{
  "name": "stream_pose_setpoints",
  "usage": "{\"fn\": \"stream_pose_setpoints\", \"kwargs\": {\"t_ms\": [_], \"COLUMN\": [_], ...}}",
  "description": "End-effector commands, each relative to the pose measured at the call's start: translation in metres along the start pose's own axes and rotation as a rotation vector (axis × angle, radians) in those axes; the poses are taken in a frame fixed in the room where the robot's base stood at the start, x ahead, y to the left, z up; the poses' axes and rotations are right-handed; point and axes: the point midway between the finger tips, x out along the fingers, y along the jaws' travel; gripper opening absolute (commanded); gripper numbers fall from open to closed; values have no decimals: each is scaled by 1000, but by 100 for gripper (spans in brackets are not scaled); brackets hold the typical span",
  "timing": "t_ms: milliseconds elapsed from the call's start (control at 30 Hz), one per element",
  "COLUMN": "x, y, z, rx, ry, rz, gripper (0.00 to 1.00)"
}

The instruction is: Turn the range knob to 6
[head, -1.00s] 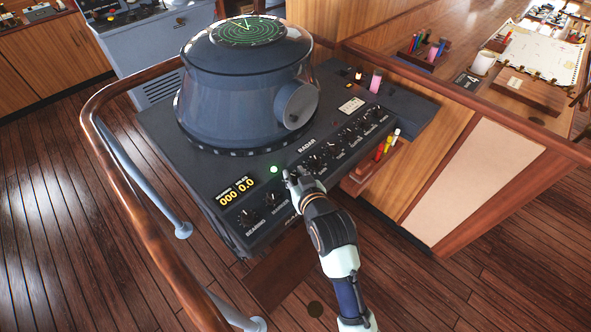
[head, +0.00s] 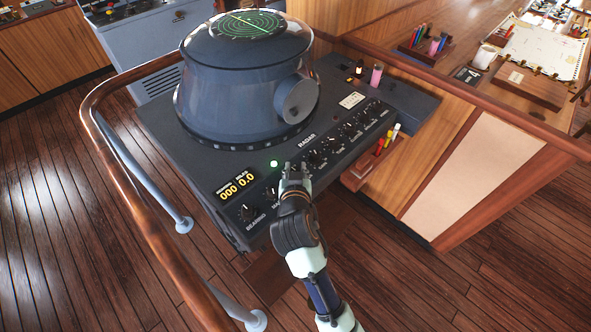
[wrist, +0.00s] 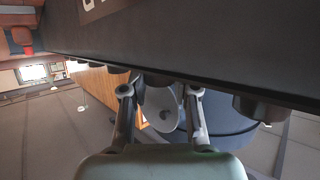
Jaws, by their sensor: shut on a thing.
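The dark radar control panel (head: 232,208) has a row of black knobs along its sloped front. My gripper (head: 292,168) is at the middle-left part of this row, right of the green lamp. In the wrist view its two fingers (wrist: 160,92) stand on either side of a dark knob (wrist: 157,79) and are shut on it. My gripper hides this knob and its label in the head view, so I cannot read its setting or confirm that it is the range knob. The display (head: 236,185) reads 000 and 0.0.
The radar hood (head: 240,95) rises behind the panel. A wooden rail (head: 135,185) curves around the left. A pen holder (head: 357,178) is at the panel's right.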

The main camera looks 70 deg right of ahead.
Motion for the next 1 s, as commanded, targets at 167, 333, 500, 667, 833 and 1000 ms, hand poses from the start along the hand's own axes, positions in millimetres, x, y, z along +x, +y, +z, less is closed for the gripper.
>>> {"fn": "stream_pose_setpoints", "kwargs": {"t_ms": [167, 333, 500, 667, 833, 1000], "x": [0, 0, 0, -9, -46, -88], "y": [0, 0, 0, -1, -1, -1], "z": [1, 1, 1, 1, 1, 1], "rx": [-1, -1, -1, -2, -2, -2], "ry": [-2, -2, -2, -2, 0, 0], "rz": [0, 0, 0, -2, -4, -4], "gripper": [37, 55, 55, 55, 55, 55]}}
